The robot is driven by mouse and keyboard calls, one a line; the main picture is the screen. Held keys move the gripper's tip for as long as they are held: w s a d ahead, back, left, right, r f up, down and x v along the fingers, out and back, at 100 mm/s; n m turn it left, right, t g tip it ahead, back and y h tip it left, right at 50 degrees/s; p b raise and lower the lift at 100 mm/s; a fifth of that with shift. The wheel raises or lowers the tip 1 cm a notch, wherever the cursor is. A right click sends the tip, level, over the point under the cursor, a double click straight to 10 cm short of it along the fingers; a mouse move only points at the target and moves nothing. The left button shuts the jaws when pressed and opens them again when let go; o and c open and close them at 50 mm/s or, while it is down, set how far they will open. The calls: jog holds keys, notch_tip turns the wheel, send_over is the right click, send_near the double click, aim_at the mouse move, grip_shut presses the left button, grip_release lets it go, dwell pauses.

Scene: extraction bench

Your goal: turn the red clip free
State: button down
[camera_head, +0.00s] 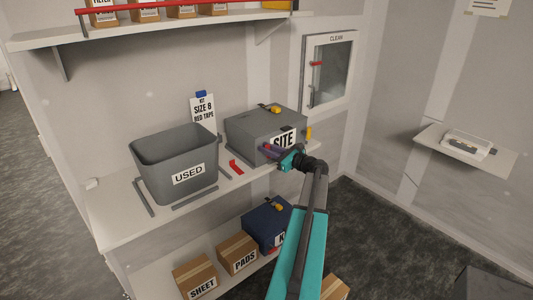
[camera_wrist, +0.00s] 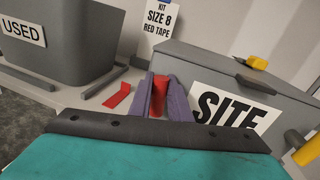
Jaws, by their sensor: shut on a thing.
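My gripper has purple fingers (camera_wrist: 160,98), which point at the front of the grey SITE box (camera_wrist: 245,85). They are shut on the upright red clip (camera_wrist: 159,92), at the left part of the box front. In the head view my gripper (camera_head: 268,151) is at the front of the SITE box (camera_head: 262,120), left of its label. The clip is hidden or too small to tell there. I cannot tell from these views how far the clip is turned.
A flat red piece (camera_head: 235,167) lies on the bench (camera_head: 120,208), left of the box. A grey USED bin (camera_head: 175,150) stands further left among dark strips. A SIZE 8 RED TAPE sign (camera_head: 203,110) stands behind. A yellow catch (camera_head: 309,132) is at the box's right side.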

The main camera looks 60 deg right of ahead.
jog(key=n+b, duration=0.2)
jog(key=b, duration=0.1)
jog(key=n+b, duration=0.2)
jog(key=shift+w+a+f+g, duration=0.1)
jog(key=shift+a+f+g, duration=0.25)
jog(key=shift+a+g, duration=0.05)
jog(key=n+b, duration=0.2)
jog(key=b, duration=0.2)
jog(key=f+n+g+h+b, duration=0.1)
jog(key=n+b, duration=0.2)
jog(key=a+n+b, duration=0.1)
jog(key=n+b, duration=0.2)
jog(key=b, duration=0.1)
jog(key=shift+w+a+f+g+h+b, duration=0.1)
jog(key=shift+w+f+g+h+b, duration=0.1)
jog(key=shift+f+g+h+b, duration=0.15)
jog(key=n+h+b, duration=0.1)
jog(key=n+b, duration=0.1)
jog(key=b, duration=0.1)
jog(key=shift+n, duration=0.3)
jog(key=c, duration=1.6)
grip_release()
jog(key=shift+c, duration=0.2)
